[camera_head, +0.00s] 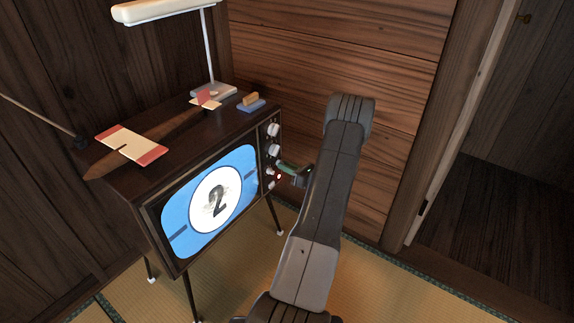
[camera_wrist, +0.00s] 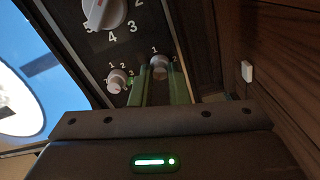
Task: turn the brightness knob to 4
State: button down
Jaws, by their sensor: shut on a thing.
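An old television with a dark wooden cabinet (camera_head: 150,203) stands on thin legs, with a column of knobs right of its screen. The screen (camera_head: 228,180) shows a large 2 in a white circle on blue. My gripper (camera_head: 284,168) is at the lower knobs in the head view. In the wrist view its green fingers (camera_wrist: 166,86) are shut on a small grey knob (camera_wrist: 158,62), with 1 and 2 visible by it. Another small knob (camera_wrist: 116,82) sits to the left, and a large numbered dial (camera_wrist: 104,12) above. I cannot read which is brightness.
A wooden wall (camera_head: 405,95) is close to the right. Tatami floor (camera_head: 235,290) is open in front.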

jog(key=m+p, duration=0.3)
jog(key=m, duration=0.8)
jog(key=shift+f, duration=0.1)
jog(key=shift+m, duration=0.4)
jog(key=c, duration=1.4)
grip_release()
jog(key=p+v, duration=0.2)
jog(key=v, duration=1.2)
